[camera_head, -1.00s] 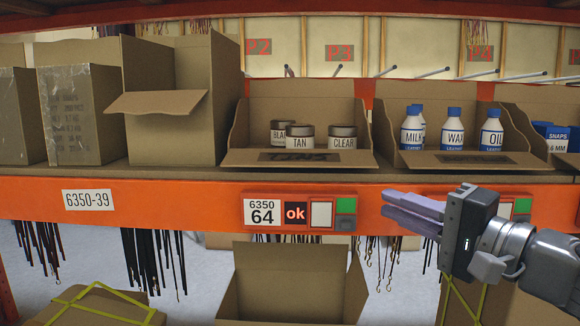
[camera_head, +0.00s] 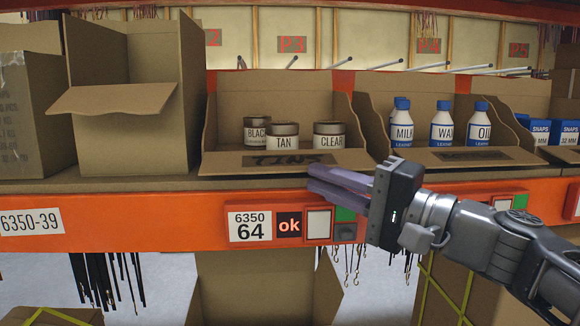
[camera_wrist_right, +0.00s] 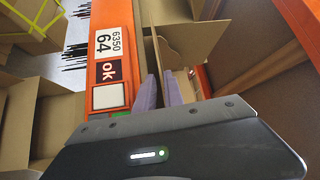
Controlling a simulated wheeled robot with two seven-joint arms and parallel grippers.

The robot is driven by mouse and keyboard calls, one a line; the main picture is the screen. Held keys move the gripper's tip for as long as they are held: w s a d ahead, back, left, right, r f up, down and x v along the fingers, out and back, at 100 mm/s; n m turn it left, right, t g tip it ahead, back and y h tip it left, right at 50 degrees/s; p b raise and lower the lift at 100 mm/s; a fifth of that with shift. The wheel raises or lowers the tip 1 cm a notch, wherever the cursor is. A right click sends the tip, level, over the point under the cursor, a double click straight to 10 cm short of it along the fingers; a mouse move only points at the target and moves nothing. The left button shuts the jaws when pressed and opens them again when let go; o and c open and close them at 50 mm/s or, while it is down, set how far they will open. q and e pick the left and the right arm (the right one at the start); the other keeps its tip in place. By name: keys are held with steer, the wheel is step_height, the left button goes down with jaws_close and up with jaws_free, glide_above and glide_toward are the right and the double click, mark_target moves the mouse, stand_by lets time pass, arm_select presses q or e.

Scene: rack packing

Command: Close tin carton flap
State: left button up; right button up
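The tin carton (camera_head: 330,84) stands open-fronted on the shelf, with tins marked BLACK, TAN (camera_head: 285,141) and CLEAR (camera_head: 329,142) inside. Its front flap (camera_head: 228,163) lies folded down and outward toward the shelf edge, with a dark label on it. My right gripper (camera_head: 312,178) is at the flap's right front edge, fingers pointing left. Its two fingers are slightly apart. In the right wrist view the fingers (camera_wrist_right: 160,91) show a narrow gap with brown cardboard just beyond; I cannot tell whether they touch it. My left gripper is not in view.
A carton of blue-and-white bottles (camera_head: 441,126) stands right of the tin carton, and a taller open carton (camera_head: 120,135) stands left. The orange shelf beam (camera_head: 150,215) with a 6350 64 label (camera_head: 250,226) runs below. An open box (camera_head: 250,285) sits lower down.

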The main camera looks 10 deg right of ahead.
mark_target(291, 167)
steer(key=p+x, duration=0.1)
steer(key=x, duration=0.5)
steer(key=shift+w+a, duration=0.15)
jaws_close()
stand_by(1.2)
steer(key=shift+r+p, duration=0.1)
steer(key=shift+p, duration=0.2)
